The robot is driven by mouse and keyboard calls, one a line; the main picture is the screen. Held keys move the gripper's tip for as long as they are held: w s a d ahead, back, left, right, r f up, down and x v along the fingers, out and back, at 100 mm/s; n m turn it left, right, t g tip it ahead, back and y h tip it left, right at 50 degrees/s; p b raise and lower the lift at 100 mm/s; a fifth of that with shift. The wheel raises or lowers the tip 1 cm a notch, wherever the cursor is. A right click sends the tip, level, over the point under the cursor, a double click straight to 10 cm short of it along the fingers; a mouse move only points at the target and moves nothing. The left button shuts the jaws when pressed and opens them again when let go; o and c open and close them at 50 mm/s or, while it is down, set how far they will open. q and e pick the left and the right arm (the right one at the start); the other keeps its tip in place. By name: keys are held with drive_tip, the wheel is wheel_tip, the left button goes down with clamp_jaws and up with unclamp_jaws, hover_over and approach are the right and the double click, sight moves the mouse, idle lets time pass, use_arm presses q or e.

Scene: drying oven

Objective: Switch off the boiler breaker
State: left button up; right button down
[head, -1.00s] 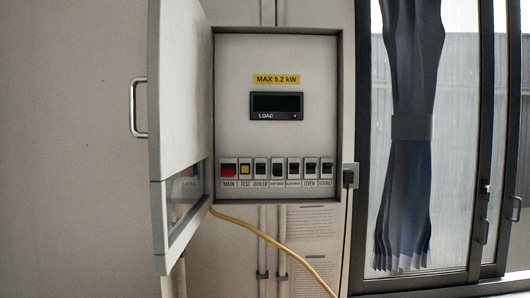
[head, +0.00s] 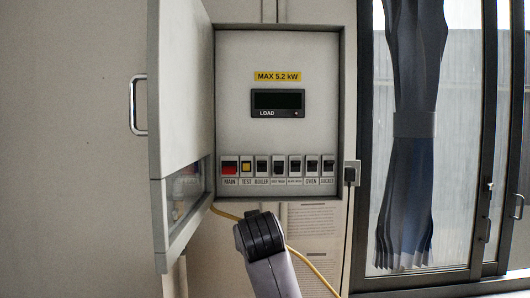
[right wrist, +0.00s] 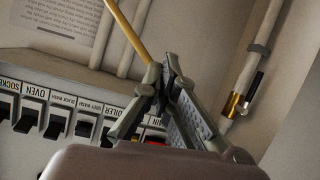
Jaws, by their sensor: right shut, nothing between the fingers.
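The boiler breaker (head: 262,166) is a small black switch above the label BOILER, third from the left in the breaker row of the open panel box. In the right wrist view the row appears upside down, with the boiler breaker (right wrist: 107,137) just left of the fingers. In the head view my right arm rises from the bottom to just below the box. My left gripper is not in view.
The panel door (head: 178,120) stands open at the left. The red main switch (head: 230,167) and yellow test button (head: 246,167) are left of the boiler breaker; other black breakers are to its right. A yellow cable (head: 318,275) hangs below the box. The load display (head: 278,103) is dark.

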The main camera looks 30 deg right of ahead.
sight(262, 164)
wheel_tip(262, 164, up, 21)
drive_tip(key=s+d+m+t+h, duration=0.1)
drive_tip(key=s+d+m+h, duration=0.1)
drive_tip(key=shift+d+f+t, duration=0.2)
drive_tip(key=shift+d+t, duration=0.1)
drive_tip(key=shift+t, duration=0.1)
drive_tip(key=p+x, duration=0.5)
drive_tip(key=x, duration=0.3)
drive_tip(key=shift+w+d+r+p, duration=0.1)
drive_tip(key=shift+w+d+p, duration=0.15)
drive_tip(key=shift+w+p, duration=0.05)
drive_tip(key=shift+w+d+f, duration=0.2)
drive_tip(key=shift+w, duration=0.35)
drive_tip(key=shift+f, duration=0.1)
